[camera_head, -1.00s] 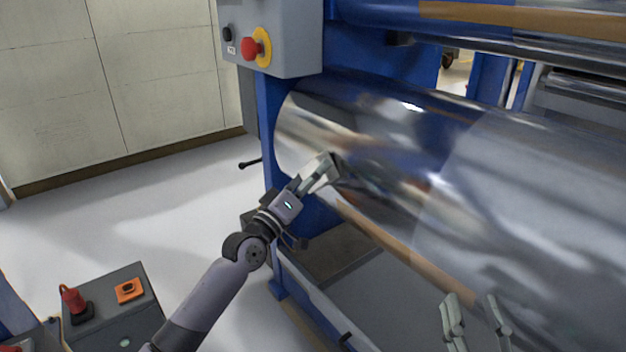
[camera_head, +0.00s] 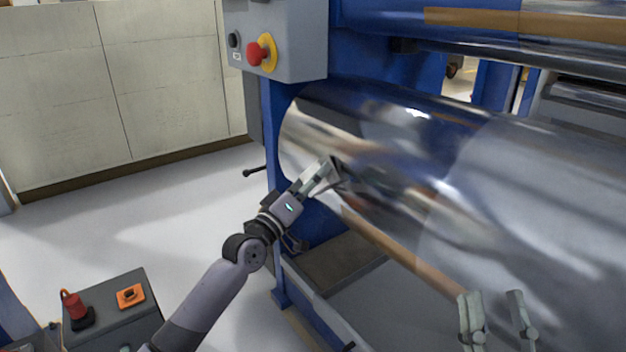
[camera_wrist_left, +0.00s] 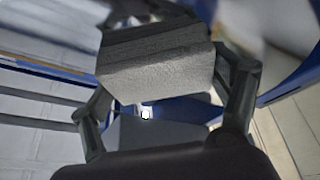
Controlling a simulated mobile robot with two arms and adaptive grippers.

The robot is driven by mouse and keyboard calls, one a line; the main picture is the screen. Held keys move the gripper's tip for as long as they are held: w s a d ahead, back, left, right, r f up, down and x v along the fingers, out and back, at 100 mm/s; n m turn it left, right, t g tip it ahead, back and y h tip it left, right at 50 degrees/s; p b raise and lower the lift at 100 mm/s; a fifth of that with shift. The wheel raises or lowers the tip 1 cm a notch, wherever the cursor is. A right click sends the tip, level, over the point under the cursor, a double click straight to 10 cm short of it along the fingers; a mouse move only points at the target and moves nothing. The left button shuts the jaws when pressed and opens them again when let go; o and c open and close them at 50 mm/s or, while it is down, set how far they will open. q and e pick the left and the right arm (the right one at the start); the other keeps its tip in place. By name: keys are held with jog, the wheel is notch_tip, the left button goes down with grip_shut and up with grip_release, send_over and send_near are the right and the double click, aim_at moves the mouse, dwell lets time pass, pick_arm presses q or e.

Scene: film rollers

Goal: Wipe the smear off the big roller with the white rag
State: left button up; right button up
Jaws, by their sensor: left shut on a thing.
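The big roller (camera_head: 560,220) is a shiny chrome cylinder across the right of the head view. My left gripper (camera_head: 328,172) is at the roller's left end, shut on the white rag. The rag (camera_wrist_left: 155,70) shows in the left wrist view as a folded pale-grey pad between the fingers. It is against or very close to the roller surface; contact is hard to tell. I cannot tell the smear from the blurred reflections, and the gripper hides part of the surface. My right gripper (camera_head: 498,318) is open and empty in front of the roller at the lower right.
A grey control box (camera_head: 285,40) with a red button (camera_head: 257,53) hangs above the roller's left end. The blue machine frame (camera_head: 272,130) stands beside that end. A dark grey box (camera_head: 118,312) with a red-handled item sits lower left. The floor left is clear.

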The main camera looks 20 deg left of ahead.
pick_arm(q)
jog(key=shift+a+f, duration=0.15)
jog(key=s+a, duration=0.2)
jog(key=s, duration=0.1)
jog(key=shift+s+a+p, duration=0.25)
jog(key=shift+a+p, duration=0.05)
jog(key=shift+p, duration=0.1)
jog(key=shift+s+a, duration=0.35)
jog(key=shift+s, duration=0.15)
pick_arm(e)
jog(key=shift+w+f+g+h, duration=0.15)
jog(key=shift+w+f+g, duration=0.2)
jog(key=shift+f, duration=0.25)
jog(key=shift+w+f+g+h, duration=0.2)
jog(key=shift+w+f+g, duration=0.15)
jog(key=shift+f, duration=0.2)
jog(key=shift+w+f+g+h, duration=0.15)
jog(key=shift+w+f+g, duration=0.2)
jog(key=shift+f, duration=0.25)
pick_arm(q)
jog(key=shift+s+a, duration=0.1)
jog(key=shift+s+a, duration=0.85)
jog(key=shift+s, duration=0.25)
pick_arm(e)
jog(key=shift+w+f+g, duration=0.1)
jog(key=shift+f+g, duration=0.25)
jog(key=shift+f, duration=0.1)
jog(key=shift+d, duration=0.1)
